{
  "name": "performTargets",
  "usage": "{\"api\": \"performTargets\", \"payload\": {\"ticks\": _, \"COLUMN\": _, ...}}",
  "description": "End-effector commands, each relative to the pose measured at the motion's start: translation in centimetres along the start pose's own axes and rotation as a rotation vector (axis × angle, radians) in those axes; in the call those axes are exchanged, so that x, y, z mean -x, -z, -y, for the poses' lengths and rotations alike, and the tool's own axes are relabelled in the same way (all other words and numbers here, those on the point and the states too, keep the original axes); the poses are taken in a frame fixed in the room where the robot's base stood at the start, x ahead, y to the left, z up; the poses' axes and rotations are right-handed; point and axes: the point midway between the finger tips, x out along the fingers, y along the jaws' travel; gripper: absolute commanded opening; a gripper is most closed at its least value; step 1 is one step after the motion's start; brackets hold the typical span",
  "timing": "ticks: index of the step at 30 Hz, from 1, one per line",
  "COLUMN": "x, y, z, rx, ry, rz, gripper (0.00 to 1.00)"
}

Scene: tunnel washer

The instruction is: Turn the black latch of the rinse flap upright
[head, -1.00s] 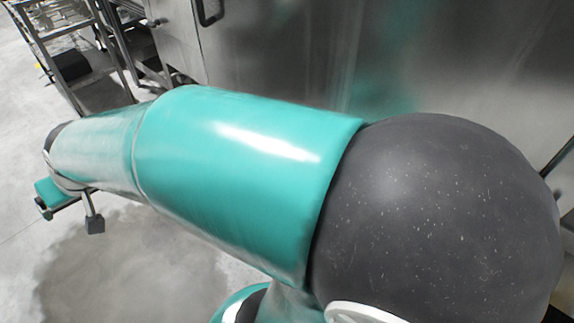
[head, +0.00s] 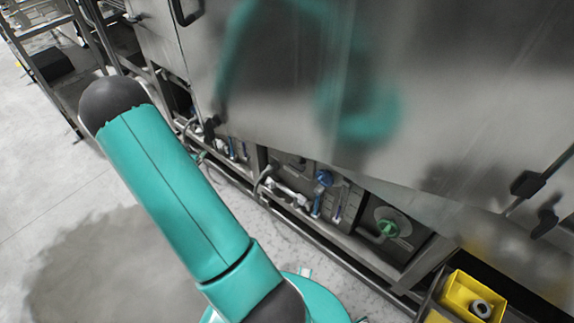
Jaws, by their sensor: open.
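My gripper is not in the head view; only my teal arm links and dark joints show. The washer's steel front (head: 420,110) fills the upper right. Small black latch-like pieces sit on its right side, an upper one (head: 528,184) and a lower one (head: 547,215), both tilted. Another black piece (head: 211,125) is at the lower edge of the left panel. I cannot tell which of them is the rinse flap's latch, nor make out the flap for sure.
Under the panels is a bay with blue-handled valves (head: 323,178), a green knob (head: 388,228) and pipes. A yellow bin (head: 474,296) holding a grey ring stands at the lower right. A metal rack (head: 50,50) is at the upper left. The floor at left is clear.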

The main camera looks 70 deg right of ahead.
Motion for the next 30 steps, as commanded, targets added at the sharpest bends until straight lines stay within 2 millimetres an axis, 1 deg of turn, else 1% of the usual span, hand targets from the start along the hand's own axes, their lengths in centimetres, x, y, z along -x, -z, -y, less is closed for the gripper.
{"api": "performTargets", "payload": {"ticks": 1, "x": -2.2, "y": -0.7, "z": -3.2, "rx": -0.002, "ry": -0.063, "rz": -0.047, "gripper": 0.87}}
{"api": "performTargets", "payload": {"ticks": 2, "x": -3.1, "y": -0.9, "z": -4.8, "rx": -0.006, "ry": -0.096, "rz": -0.079, "gripper": 0.87}}
{"api": "performTargets", "payload": {"ticks": 3, "x": -4.3, "y": -1.2, "z": -7.0, "rx": -0.008, "ry": -0.139, "rz": -0.122, "gripper": 0.87}}
{"api": "performTargets", "payload": {"ticks": 5, "x": -5.8, "y": -1.8, "z": -10.5, "rx": -0.006, "ry": -0.204, "rz": -0.186, "gripper": 0.87}}
{"api": "performTargets", "payload": {"ticks": 6, "x": -6.7, "y": -2.1, "z": -12.8, "rx": -0.003, "ry": -0.247, "rz": -0.229, "gripper": 0.87}}
{"api": "performTargets", "payload": {"ticks": 8, "x": -7.6, "y": -2.7, "z": -16.5, "rx": 0.008, "ry": -0.310, "rz": -0.295, "gripper": 0.87}}
{"api": "performTargets", "payload": {"ticks": 9, "x": -8.0, "y": -3.1, "z": -18.9, "rx": 0.018, "ry": -0.352, "rz": -0.337, "gripper": 0.87}}
{"api": "performTargets", "payload": {"ticks": 11, "x": -8.4, "y": -3.8, "z": -22.4, "rx": 0.036, "ry": -0.412, "rz": -0.400, "gripper": 0.87}}
{"api": "performTargets", "payload": {"ticks": 12, "x": -8.4, "y": -4.2, "z": -24.6, "rx": 0.051, "ry": -0.447, "rz": -0.440, "gripper": 0.87}}
{"api": "performTargets", "payload": {"ticks": 15, "x": -8.2, "y": -5.1, "z": -29.0, "rx": 0.087, "ry": -0.521, "rz": -0.524, "gripper": 0.87}}
{"api": "performTargets", "payload": {"ticks": 18, "x": -7.7, "y": -5.7, "z": -31.8, "rx": 0.116, "ry": -0.568, "rz": -0.580, "gripper": 0.87}}
{"api": "performTargets", "payload": {"ticks": 20, "x": -7.5, "y": -5.9, "z": -32.8, "rx": 0.125, "ry": -0.584, "rz": -0.600, "gripper": 0.87}}
{"api": "performTargets", "payload": {"ticks": 25, "x": -7.8, "y": -5.5, "z": -33.8, "rx": 0.131, "ry": -0.596, "rz": -0.615, "gripper": 0.87}}
{"api": "performTargets", "payload": {"ticks": 30, "x": -9.5, "y": -4.0, "z": -35.1, "rx": 0.131, "ry": -0.597, "rz": -0.615, "gripper": 0.87}}
